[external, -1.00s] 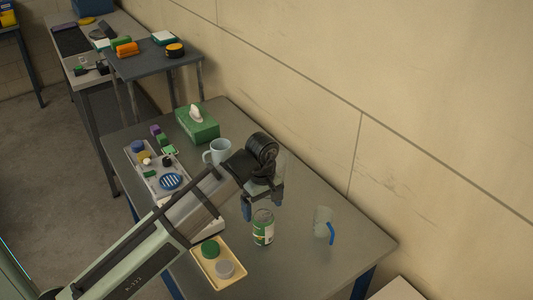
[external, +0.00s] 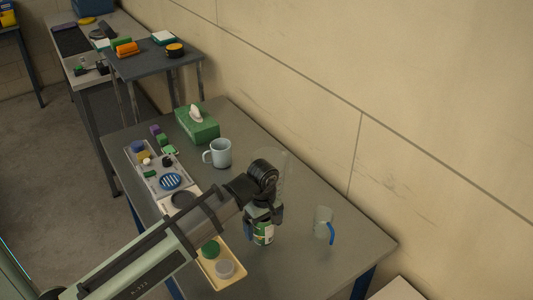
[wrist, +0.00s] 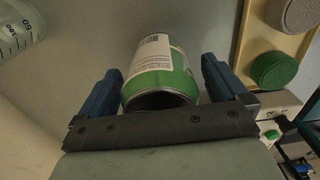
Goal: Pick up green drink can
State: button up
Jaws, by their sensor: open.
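The green drink can (external: 263,236) stands upright on the grey table, with a green body and a white label. My gripper (external: 263,216) is over its top in the external view and hides the upper part. In the wrist view the can (wrist: 165,70) sits between the two blue fingers of my gripper (wrist: 162,82), which are open, with a visible gap on each side. The fingers do not appear to touch the can.
A yellow tray (external: 236,280) with a green lid (external: 211,249) and a grey lid (external: 225,269) lies left of the can. A clear cup with a blue handle (external: 323,221) stands to the right. A light blue mug (external: 219,153) and green tissue box (external: 198,126) are behind.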

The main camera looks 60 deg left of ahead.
jog(key=shift+f, duration=0.3)
jog(key=shift+c, duration=0.4)
jog(key=c, duration=1.3)
jog(key=shift+r, duration=0.15)
